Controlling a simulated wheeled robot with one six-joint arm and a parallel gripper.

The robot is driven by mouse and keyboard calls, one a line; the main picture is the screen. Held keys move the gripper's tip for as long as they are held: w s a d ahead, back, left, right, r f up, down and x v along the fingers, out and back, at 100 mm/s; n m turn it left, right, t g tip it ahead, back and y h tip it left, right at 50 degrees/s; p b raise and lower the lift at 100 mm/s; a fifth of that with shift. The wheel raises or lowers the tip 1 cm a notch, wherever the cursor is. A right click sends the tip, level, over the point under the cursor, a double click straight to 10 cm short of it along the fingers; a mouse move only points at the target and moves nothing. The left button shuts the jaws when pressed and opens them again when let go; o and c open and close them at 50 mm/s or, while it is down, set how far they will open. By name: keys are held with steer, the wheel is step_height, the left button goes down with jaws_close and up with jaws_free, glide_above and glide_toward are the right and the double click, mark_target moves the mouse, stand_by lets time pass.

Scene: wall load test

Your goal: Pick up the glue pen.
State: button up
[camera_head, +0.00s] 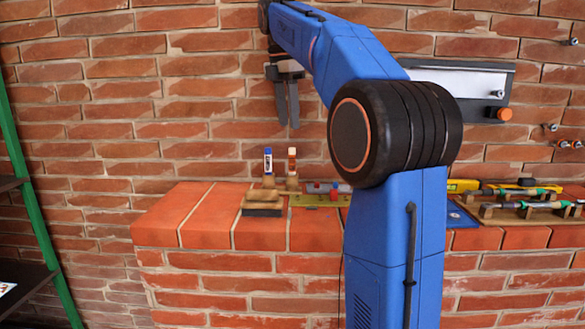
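My gripper (288,125) hangs with its dark fingers pointing down in front of the brick wall. A narrow gap shows between the fingers, but I cannot tell how far apart they are. Nothing shows between them. Below it, a small upright pen-like stick (268,161) with a blue top and a pale body stands on a stepped wooden block. Either could be the glue pen; labels are too small to read. Both stand clear below the fingertips.
The wooden block (262,203) rests on a brick ledge (209,205), whose left part is bare. A yellow-green board (316,201) with small items lies to the right. Tools on wooden racks (525,206) fill the right end. A green-framed shelf (36,215) stands left.

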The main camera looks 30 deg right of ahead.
mark_target(292, 148)
steer(key=f, duration=0.5)
steer(key=d+f, duration=0.1)
steer(key=f, duration=0.2)
steer(key=shift+f, duration=0.25)
steer(key=shift+w+d+f, duration=0.1)
steer(key=shift+d+f, duration=0.15)
steer(key=shift+f, duration=1.1)
steer(key=shift+w+d+f, duration=0.1)
steer(key=shift+d+f, duration=0.1)
steer(key=shift+f, duration=1.1)
jaws_close()
